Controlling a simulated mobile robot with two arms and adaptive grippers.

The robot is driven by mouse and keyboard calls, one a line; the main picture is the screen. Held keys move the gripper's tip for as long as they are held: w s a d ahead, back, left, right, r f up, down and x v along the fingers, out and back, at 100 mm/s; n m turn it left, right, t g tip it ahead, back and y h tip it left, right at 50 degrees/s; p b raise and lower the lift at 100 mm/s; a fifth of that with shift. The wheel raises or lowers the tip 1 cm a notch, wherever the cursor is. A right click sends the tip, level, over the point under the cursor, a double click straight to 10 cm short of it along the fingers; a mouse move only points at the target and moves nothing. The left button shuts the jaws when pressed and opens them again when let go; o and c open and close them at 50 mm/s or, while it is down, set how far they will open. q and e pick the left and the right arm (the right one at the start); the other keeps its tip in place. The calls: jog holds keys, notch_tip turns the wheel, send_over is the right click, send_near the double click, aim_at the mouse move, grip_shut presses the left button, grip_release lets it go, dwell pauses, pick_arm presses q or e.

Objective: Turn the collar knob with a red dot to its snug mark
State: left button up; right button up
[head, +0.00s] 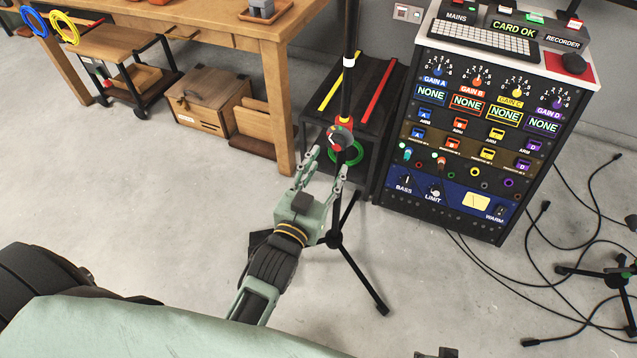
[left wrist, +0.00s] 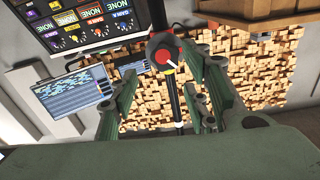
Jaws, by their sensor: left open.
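The collar knob (head: 341,136) is a small round dark and red knob on a black upright pole (head: 345,100) of a tripod stand. In the left wrist view the knob (left wrist: 164,56) shows a red part and a white pointer line slanting down to the right. A snug mark cannot be made out. My left gripper (head: 327,163) is open just in front of and below the knob in the head view. In the left wrist view its fingers (left wrist: 163,88) stand to either side of the pole, apart from the knob. My right gripper is not in view.
A rack of coloured knobs and switches (head: 470,130) stands to the right. A wooden bench (head: 200,20) is at the left.

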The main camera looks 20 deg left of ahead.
pick_arm(q)
jog(key=s, duration=0.4)
jog(key=shift+s, duration=0.4)
jog(key=s+f+g, duration=0.2)
jog(key=f+g, duration=0.2)
jog(key=f, duration=0.5)
jog(key=s+f+g, duration=0.3)
jog(key=f, duration=0.6)
jog(key=s+a+f+g, duration=0.3)
jog(key=s+f+g, duration=0.5)
jog(key=s+f, duration=0.55)
jog(key=s+a+f+g+p, duration=0.1)
jog(key=s+a+f+p, duration=0.1)
jog(key=s+p, duration=0.6)
jog(key=s+a+f+m+g+p, duration=0.1)
jog(key=s+a+f+p, duration=0.1)
jog(key=s+p, duration=0.7)
jog(key=s+f, duration=0.1)
jog(key=s, duration=0.2)
jog(key=shift+y, duration=0.3)
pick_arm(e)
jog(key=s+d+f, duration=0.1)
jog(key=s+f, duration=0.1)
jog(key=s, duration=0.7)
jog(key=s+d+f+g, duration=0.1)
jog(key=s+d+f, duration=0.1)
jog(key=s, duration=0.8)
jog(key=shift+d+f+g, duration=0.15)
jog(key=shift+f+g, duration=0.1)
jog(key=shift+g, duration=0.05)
